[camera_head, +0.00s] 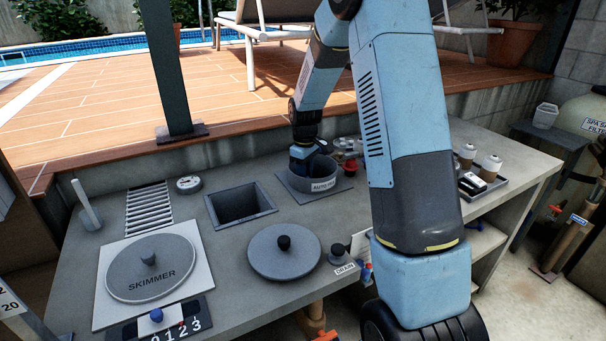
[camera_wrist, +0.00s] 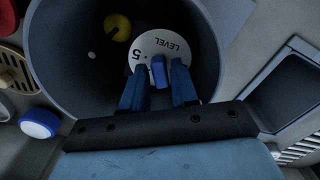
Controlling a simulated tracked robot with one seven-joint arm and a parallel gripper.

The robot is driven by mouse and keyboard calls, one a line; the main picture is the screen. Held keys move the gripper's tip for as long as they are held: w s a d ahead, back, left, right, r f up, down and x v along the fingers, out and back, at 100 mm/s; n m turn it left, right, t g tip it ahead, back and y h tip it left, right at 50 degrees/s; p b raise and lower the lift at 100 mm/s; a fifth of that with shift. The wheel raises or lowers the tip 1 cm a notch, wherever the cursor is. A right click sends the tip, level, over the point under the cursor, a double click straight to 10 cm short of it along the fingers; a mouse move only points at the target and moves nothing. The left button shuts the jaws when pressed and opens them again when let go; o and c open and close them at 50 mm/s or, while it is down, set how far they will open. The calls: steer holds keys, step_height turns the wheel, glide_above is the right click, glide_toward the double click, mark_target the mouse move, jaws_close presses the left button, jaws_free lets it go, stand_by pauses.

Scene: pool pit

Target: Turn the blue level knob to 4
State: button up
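The blue level knob (camera_wrist: 158,72) sits on a white round dial (camera_wrist: 150,45) marked LEVEL, inside a dark round well. A 5 shows on the dial, left of the knob; other marks are hidden or absent. My gripper (camera_wrist: 159,79) is open, with one blue finger on each side of the knob and a visible gap to each. Whether the fingertips reach the knob's depth I cannot tell. In the head view my gripper (camera_head: 302,156) reaches down into the grey AUTO-FILL well (camera_head: 322,188), and the knob is hidden there.
A yellow ball (camera_wrist: 117,27) is in the well near the dial. A blue-and-white cap (camera_wrist: 40,123) lies outside it.

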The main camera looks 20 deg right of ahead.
jaws_close()
steer(key=shift+a, duration=0.2)
steer(key=shift+d, duration=0.1)
steer(key=shift+m, duration=0.8)
steer(key=m, duration=1)
